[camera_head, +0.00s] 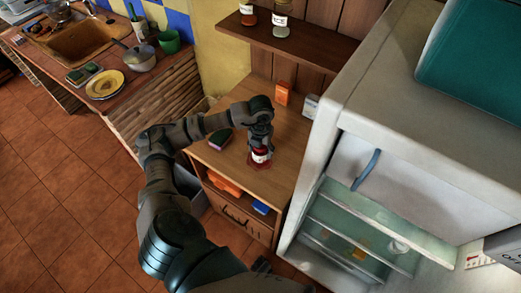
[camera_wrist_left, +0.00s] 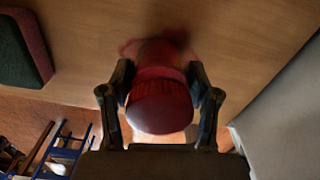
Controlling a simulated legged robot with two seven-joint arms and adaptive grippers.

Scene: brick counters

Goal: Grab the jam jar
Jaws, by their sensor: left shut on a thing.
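The jam jar (camera_head: 260,155) is red with a pale label and stands upright on the wooden cabinet top, to the left of the fridge. Its red lid (camera_wrist_left: 160,103) shows in the left wrist view, between the fingers. My left gripper (camera_head: 260,143) reaches down over the jar from above. In the left wrist view its two fingers (camera_wrist_left: 160,95) are shut on the jar, one on each side. The jar's lower part is dim in that view, so I cannot tell whether it touches the wood. My right gripper does not show.
A green and dark red sponge (camera_head: 220,139) lies left of the jar. An orange box (camera_head: 282,93) and a small whitish box (camera_head: 311,105) stand behind it. A wall shelf (camera_head: 300,40) holds jars above. The open white fridge (camera_head: 390,130) borders the right side.

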